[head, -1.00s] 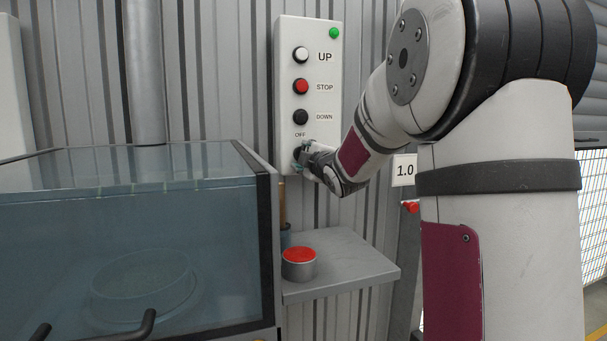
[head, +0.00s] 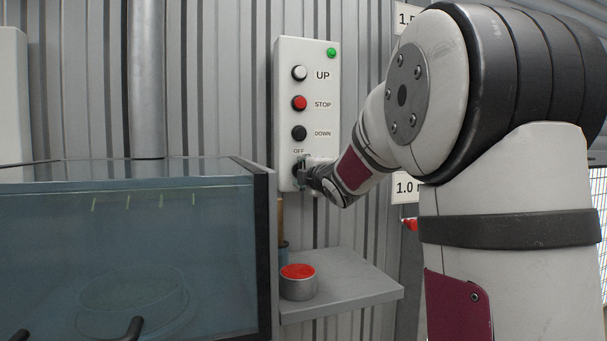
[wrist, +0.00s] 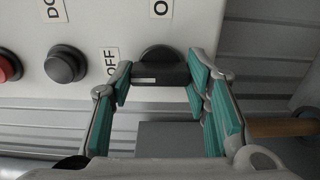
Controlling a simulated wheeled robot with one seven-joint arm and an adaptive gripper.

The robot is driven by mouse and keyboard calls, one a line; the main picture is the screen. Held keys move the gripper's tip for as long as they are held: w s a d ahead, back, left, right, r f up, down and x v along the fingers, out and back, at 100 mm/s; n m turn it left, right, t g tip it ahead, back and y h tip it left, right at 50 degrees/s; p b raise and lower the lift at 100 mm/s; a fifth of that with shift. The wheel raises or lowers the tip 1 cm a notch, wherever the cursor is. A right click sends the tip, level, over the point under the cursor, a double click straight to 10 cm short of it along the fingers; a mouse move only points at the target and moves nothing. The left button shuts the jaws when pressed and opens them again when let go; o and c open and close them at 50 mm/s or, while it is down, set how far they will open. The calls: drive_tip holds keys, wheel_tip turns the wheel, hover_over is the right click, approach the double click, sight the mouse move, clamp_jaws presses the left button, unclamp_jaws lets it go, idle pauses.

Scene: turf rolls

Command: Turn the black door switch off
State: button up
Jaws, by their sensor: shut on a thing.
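The black door switch (wrist: 160,66) is a dark round knob with a raised bar at the low end of the white control panel (head: 306,60). In the wrist view the bar lies level, with a pale mark at its left end. An OFF label (wrist: 110,62) is on its left, and a partly cut label starting with O (wrist: 160,8) is above it. My gripper (wrist: 159,82) is shut on the switch, one teal-padded finger at each end of the bar. In the head view my gripper (head: 305,172) largely hides the switch.
Above the switch are the DOWN button (head: 299,133), red STOP button (head: 299,103), white UP button (head: 299,73) and a green light (head: 331,52). A glass-walled tank (head: 120,240) stands left.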

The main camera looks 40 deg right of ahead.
drive_tip(key=o, duration=1.2)
drive_tip(key=shift+c, duration=0.2)
drive_tip(key=v, duration=1.2)
